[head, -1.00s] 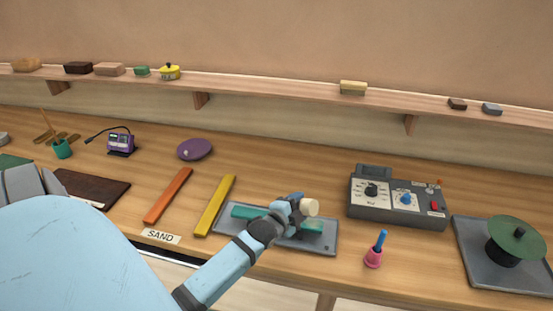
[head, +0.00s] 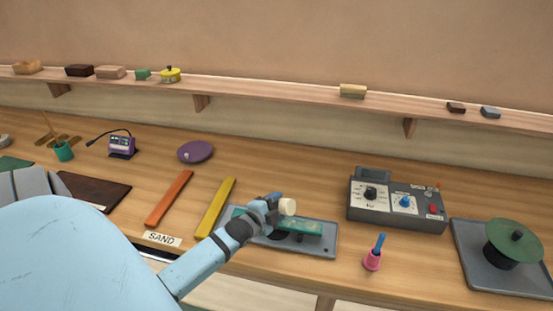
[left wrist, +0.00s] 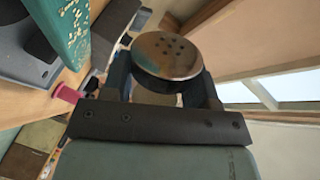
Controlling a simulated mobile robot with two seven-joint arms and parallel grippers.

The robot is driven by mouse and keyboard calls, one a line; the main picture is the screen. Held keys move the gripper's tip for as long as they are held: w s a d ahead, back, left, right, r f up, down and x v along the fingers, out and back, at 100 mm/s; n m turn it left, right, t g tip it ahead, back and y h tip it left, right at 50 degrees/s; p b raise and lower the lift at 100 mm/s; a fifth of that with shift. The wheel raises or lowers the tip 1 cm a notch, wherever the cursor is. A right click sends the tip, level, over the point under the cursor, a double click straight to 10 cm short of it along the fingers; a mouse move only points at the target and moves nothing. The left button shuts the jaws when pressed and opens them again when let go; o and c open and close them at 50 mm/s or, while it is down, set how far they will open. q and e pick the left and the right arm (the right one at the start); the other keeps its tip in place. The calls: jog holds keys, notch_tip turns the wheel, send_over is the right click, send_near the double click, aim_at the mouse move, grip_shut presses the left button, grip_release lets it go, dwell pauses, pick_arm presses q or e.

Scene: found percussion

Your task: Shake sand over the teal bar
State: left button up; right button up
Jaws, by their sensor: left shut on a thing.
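The teal bar (head: 305,226) lies lengthwise on a grey tray (head: 325,250) at the front of the bench. My left gripper (head: 272,207) is shut on a sand shaker, above the bar's left half, hiding part of it. The shaker's cream end (head: 288,206) points right in the head view. The left wrist view shows its metal lid (left wrist: 167,55) with small holes, between the fingers. There the teal bar (left wrist: 66,28) shows at upper left with pale grains scattered on it. My right gripper is out of view.
Yellow (head: 215,208) and orange (head: 169,198) bars lie left of the tray, near a SAND label (head: 161,239). A green disc (head: 514,240) sits on another tray (head: 480,275).

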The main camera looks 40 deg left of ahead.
pick_arm(q)
jog(key=shift+s+a, duration=0.4)
jog(key=shift+a, duration=0.3)
jog(key=r+m+p, duration=0.1)
jog(key=m+p, duration=0.1)
jog(key=shift+r+m+y, duration=0.2)
jog(key=shift+m+y, duration=0.1)
jog(key=shift+y, duration=0.1)
jog(key=shift+r+m+p, duration=0.15)
jog(key=shift+m+p, duration=0.3)
jog(key=shift+m, duration=0.25)
jog(key=shift+r+m+y, duration=0.2)
jog(key=shift+m+y, duration=0.2)
jog(key=shift+m, duration=0.4)
jog(key=m, duration=0.1)
jog(key=m+y, duration=0.1)
jog(key=shift+r+m, duration=0.3)
jog(key=shift+m, duration=0.1)
jog(key=shift+r+m, duration=0.2)
jog(key=shift+m, duration=0.4)
